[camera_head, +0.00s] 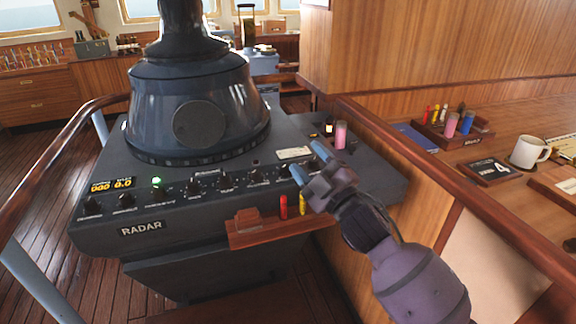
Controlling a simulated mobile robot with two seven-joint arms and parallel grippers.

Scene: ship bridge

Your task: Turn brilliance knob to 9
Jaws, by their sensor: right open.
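The dark blue radar console (190,245) stands in front of me, with a row of black knobs along its sloped front panel. The knobs include ones at the far left (92,205), in the middle (225,180) and right of the middle (256,175). Their labels and scale numbers are too small to read, so I cannot tell which is the brilliance knob or its setting. My right gripper (307,162) is open at the right end of the panel, its blue fingertips over that end of the knob row. It hides part of the panel there. My left gripper is not in view.
A wooden ledge (262,232) with red and yellow markers juts from the console front, below the gripper. A pink-topped cylinder (340,135) stands on the console's right top. A wooden rail bounds the desk at right, which holds a white mug (530,152).

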